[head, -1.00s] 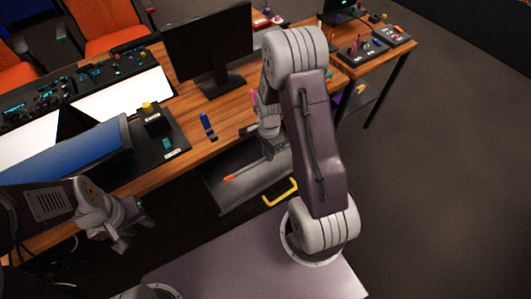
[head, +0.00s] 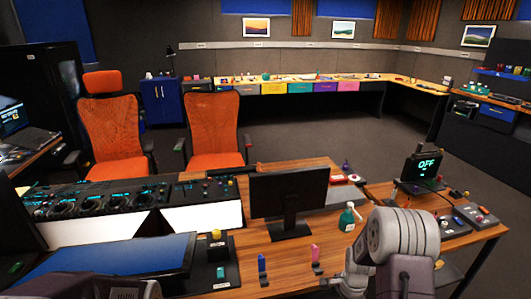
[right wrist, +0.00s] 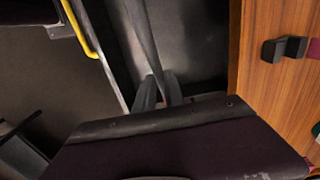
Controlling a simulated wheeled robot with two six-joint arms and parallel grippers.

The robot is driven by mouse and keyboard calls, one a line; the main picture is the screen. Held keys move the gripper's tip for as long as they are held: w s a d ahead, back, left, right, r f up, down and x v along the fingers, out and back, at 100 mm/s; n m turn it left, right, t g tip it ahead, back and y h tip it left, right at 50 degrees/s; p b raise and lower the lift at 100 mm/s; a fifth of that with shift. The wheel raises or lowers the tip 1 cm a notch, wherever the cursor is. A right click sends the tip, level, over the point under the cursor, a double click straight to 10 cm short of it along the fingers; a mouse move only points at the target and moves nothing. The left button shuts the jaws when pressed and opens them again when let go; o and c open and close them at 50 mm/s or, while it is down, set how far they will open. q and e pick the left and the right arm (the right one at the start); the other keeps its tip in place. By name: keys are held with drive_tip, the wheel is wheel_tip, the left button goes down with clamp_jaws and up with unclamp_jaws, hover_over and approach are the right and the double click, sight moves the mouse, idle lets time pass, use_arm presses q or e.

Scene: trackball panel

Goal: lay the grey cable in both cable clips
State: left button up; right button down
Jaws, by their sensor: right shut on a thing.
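Two cable clips stand on the wooden desk in the head view, a blue one (head: 262,266) and a pink one (head: 315,254). The pink clip's dark base also shows at the right of the right wrist view (right wrist: 284,49). My right gripper (right wrist: 159,90) is beyond the desk edge, over a dark metal tray. It is shut on the grey cable (right wrist: 143,32), a grey strip running up the right wrist view from between the fingers. The cable's other parts are hidden or out of view. My left gripper is out of view; only part of my left arm shows.
A monitor (head: 289,198) stands behind the clips, a green bottle (head: 350,217) to their right. A black box with a yellow knob (head: 216,237) stands left of the blue clip. A yellow handle (right wrist: 80,28) is beside the tray. Bare desk lies around the clips.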

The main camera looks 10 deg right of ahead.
wheel_tip(320, 180, up, 9)
drive_tip(key=p, duration=0.6)
drive_tip(key=a+r+n, duration=0.1)
drive_tip(key=a+n, duration=0.2)
drive_tip(key=n, duration=0.1)
drive_tip(key=a+r+n+b, duration=0.1)
drive_tip(key=a+n, duration=0.2)
drive_tip(key=n, duration=0.1)
drive_tip(key=a+r+n+b, duration=0.1)
drive_tip(key=a+n, duration=0.2)
drive_tip(key=n, duration=0.2)
drive_tip(key=shift+s+a+r, duration=0.1)
drive_tip(key=shift+s+r, duration=0.2)
drive_tip(key=shift+r, duration=0.05)
drive_tip(key=n, duration=0.3)
drive_tip(key=shift+s+f+n, duration=0.1)
drive_tip(key=shift+s+n, duration=0.2)
drive_tip(key=shift+s, duration=0.05)
